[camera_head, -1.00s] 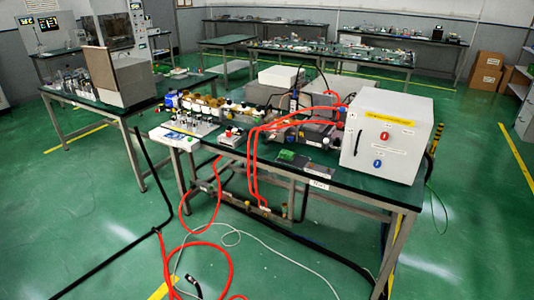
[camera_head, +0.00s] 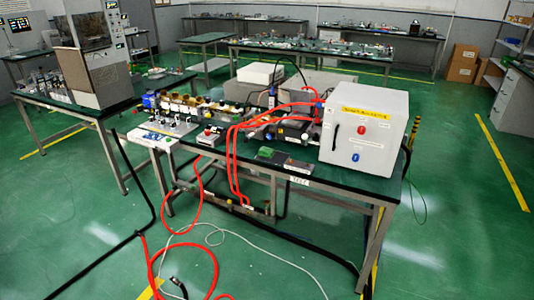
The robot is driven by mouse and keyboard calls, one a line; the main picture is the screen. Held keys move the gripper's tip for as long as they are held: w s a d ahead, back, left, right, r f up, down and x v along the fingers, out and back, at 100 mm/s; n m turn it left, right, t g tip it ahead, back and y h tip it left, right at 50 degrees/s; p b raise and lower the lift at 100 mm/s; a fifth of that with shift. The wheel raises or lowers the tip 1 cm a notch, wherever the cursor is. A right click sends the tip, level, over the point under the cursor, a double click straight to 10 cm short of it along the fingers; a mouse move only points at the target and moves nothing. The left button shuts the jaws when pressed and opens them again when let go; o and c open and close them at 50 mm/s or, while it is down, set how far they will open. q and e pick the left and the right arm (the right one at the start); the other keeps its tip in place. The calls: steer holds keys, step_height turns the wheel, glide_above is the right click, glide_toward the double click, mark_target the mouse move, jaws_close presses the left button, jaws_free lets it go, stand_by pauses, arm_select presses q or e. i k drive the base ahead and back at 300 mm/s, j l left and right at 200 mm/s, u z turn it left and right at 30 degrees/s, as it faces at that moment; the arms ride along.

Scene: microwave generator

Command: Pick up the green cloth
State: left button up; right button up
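A small dark green patch (camera_head: 269,153) lies near the front edge of the dark-topped workbench (camera_head: 320,182). It may be the green cloth, but it is too small to tell for sure. It lies beside a flat grey item (camera_head: 298,165), left of the large white box (camera_head: 363,128). Neither of my grippers is in view, and nothing is seen being held.
Red hoses (camera_head: 235,150) loop over the bench front to the floor. A thick black cable (camera_head: 155,195) and a thin white cable (camera_head: 255,243) cross the green floor. Another bench (camera_head: 40,104) stands at left. Open floor lies at right, by the yellow line (camera_head: 503,165).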

mark_target(265, 152)
steer(key=i+j, duration=0.25)
steer(key=i, duration=0.15)
steer(key=i+j+u, duration=0.1)
steer(key=i+j, duration=0.15)
steer(key=i, duration=0.15)
steer(key=i+j, duration=0.2)
steer(key=i, duration=0.2)
